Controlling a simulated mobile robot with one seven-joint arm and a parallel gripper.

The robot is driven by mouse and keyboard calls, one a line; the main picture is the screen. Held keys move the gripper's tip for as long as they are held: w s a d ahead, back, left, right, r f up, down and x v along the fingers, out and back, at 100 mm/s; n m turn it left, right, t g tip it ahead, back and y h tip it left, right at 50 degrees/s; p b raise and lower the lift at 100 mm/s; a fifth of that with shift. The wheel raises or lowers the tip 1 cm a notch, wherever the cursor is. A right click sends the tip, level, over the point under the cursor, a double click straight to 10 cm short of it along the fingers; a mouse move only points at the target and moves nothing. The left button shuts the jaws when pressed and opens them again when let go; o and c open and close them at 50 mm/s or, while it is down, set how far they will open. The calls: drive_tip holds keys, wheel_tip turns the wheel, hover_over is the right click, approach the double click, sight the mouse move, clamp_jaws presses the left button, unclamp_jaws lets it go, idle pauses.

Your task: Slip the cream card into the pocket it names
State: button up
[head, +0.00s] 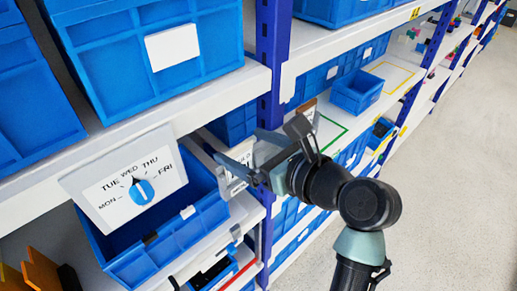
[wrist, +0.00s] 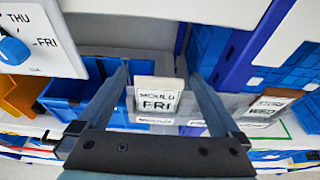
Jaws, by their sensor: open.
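A cream card (wrist: 158,97) reading "MOULD FRI" stands upright in the wrist view, above a grey rack with small white labels (wrist: 155,121). My gripper (wrist: 157,76) is open, with one finger on each side of the card and visible gaps between. In the head view my gripper (head: 236,166) reaches to the shelf beside the card, which it partly covers. The card's lower edge and the pocket openings cannot be made out clearly. A white dial panel (head: 110,203) marked MON to FRI has a blue knob (head: 142,192); its black pointer lies near TUE and WED.
A blue bin (head: 185,237) sits below the dial panel. A blue upright post (head: 272,60) stands close to my gripper. A brown-topped card (wrist: 270,106) stands at right in the wrist view. The floor (head: 440,200) at right is clear.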

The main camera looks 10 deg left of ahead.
drive_tip(key=b+v, duration=0.3)
drive_tip(key=v, duration=0.9)
drive_tip(key=shift+s+d, duration=0.25)
drive_tip(key=shift+d, duration=0.05)
drive_tip(key=shift+r, duration=0.1)
drive_tip(key=w+r+n+t+h+b, duration=0.3)
drive_tip(key=w+r+n+t+h, duration=0.3)
drive_tip(key=r+n+t, duration=0.6)
drive_tip(key=s+r+n+t+h+b, duration=0.1)
drive_tip(key=s+r+n+t+h, duration=0.5)
drive_tip(key=s+r+n, duration=0.4)
wheel_tip(320, 180, up, 4)
drive_tip(key=n+t, duration=0.1)
drive_tip(key=n, duration=0.1)
drive_tip(key=shift+d+n+b, duration=0.35)
drive_tip(key=shift+d+n, duration=0.05)
